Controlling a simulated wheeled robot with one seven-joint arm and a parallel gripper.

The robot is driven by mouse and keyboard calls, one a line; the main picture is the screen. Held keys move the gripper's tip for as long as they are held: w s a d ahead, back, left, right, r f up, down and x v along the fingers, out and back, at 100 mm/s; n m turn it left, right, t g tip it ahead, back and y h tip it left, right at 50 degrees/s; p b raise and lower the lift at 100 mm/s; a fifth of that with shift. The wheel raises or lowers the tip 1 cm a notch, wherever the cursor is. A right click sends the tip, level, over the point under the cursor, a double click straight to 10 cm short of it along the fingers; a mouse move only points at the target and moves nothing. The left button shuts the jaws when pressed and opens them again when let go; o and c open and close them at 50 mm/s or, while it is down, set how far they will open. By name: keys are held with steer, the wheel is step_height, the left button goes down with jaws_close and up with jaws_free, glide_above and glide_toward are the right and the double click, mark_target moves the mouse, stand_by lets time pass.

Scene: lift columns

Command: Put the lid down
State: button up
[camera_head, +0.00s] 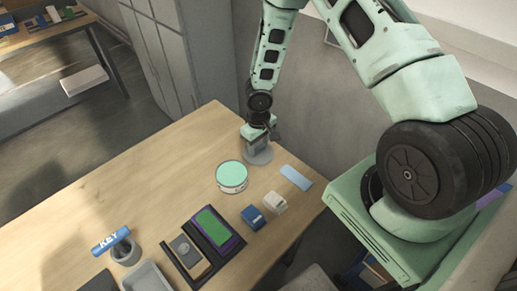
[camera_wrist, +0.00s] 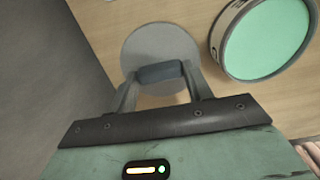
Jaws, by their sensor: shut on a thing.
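The lid is a round grey disc (camera_head: 260,157) with a bar-like grip on top. It is at the far end of the wooden table, near the wall. My gripper (camera_head: 257,139) is above it, pointing down. In the wrist view my gripper (camera_wrist: 160,80) has a finger on each side of the lid's dark grip and is shut on it. The lid's disc (camera_wrist: 160,42) shows flat beyond the fingers. I cannot tell whether it touches the table. A round tin (camera_head: 231,188) with a mint-green top stands beside it, apart from it; the tin (camera_wrist: 226,62) is right of the lid in the wrist view.
The wooden table (camera_head: 160,160) has bare room left of the tin. A light-blue card (camera_head: 296,178), a white block (camera_head: 275,202), a blue block (camera_head: 253,217) and a dark tray (camera_head: 182,263) lie nearer. A key-labelled blue thing (camera_head: 111,241) rests on a grey cup. Wall and cabinet stand behind.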

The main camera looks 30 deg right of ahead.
steer(key=shift+f, duration=1.25)
steer(key=shift+f, duration=0.2)
steer(key=o, duration=1)
steer(key=shift+r, duration=0.1)
steer(key=shift+c, duration=0.2)
steer(key=shift+r, duration=0.1)
